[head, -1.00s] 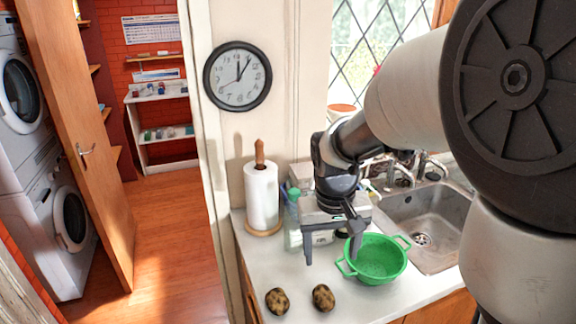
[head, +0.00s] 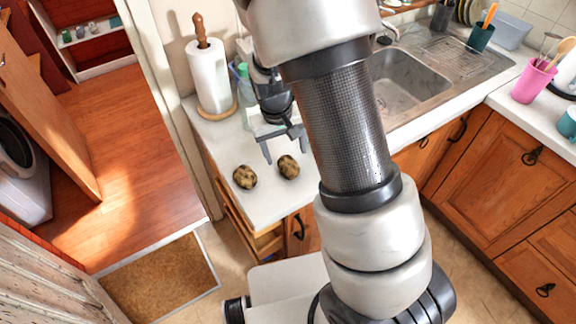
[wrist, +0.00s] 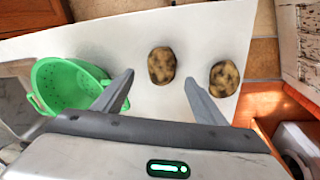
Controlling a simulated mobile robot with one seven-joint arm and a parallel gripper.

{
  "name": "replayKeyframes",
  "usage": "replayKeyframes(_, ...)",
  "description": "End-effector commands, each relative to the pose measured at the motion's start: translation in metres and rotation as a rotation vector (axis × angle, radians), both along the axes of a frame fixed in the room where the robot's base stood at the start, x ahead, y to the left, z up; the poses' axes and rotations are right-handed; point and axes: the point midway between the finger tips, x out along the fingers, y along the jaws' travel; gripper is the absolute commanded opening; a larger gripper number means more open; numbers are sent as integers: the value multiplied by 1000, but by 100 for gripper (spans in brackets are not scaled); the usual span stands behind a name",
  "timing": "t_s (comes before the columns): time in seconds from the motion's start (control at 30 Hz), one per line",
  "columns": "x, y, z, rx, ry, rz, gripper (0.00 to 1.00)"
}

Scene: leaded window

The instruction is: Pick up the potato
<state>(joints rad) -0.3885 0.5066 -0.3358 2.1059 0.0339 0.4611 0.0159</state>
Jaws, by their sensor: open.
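Two brown, dark-speckled potatoes lie apart on the white counter. In the head view, one potato (head: 245,176) is at the left and the other potato (head: 288,166) is at the right, nearer my gripper (head: 285,152). In the wrist view, one potato (wrist: 162,65) shows ahead of and between the open fingers of my gripper (wrist: 160,85). The other potato (wrist: 224,78) is just beyond the right finger, near the counter's edge. My gripper is open and empty above the counter, apart from both potatoes.
A green colander (wrist: 68,88) stands just left of the fingers in the wrist view; my arm hides it in the head view. A paper towel roll (head: 208,76) and a bottle (head: 246,90) stand behind. The sink (head: 400,85) is to the right.

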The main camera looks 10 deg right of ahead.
Motion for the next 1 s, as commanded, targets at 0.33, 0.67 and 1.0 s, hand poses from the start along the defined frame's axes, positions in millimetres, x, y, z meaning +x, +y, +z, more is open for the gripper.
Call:
replayKeyframes(0.33,-1,-5,-45,0,3,-2,65)
replayKeyframes(0.67,0,-6,-52,0,0,-1,65)
replayKeyframes(1.0,0,-5,-51,0,1,-1,18)
